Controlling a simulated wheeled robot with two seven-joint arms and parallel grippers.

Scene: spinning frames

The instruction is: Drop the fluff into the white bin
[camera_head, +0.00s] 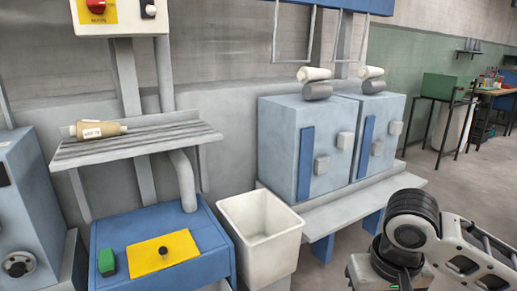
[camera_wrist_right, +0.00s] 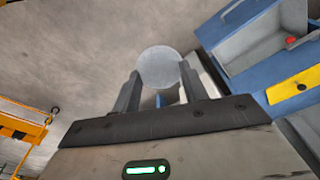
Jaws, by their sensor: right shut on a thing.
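The white bin (camera_head: 270,255) stands on the floor in the head view, to the right of a blue cabinet. Its top is open and I see no fluff in the part of its inside that shows. In the right wrist view, a round pale-grey ball of fluff (camera_wrist_right: 158,66) sits between the fingertips of my right gripper (camera_wrist_right: 160,82), which is shut on it. In the head view my right arm is at the lower right, to the right of the bin; the fluff cannot be made out there. My left gripper is not in view.
The blue cabinet (camera_head: 130,228) with a yellow plate (camera_head: 150,256) stands left of the bin, under a slatted shelf (camera_head: 140,142) holding a cream bobbin (camera_head: 98,129). Grey-blue machine boxes (camera_head: 285,140) on a ledge stand behind the bin to the right. Open floor lies at the far right.

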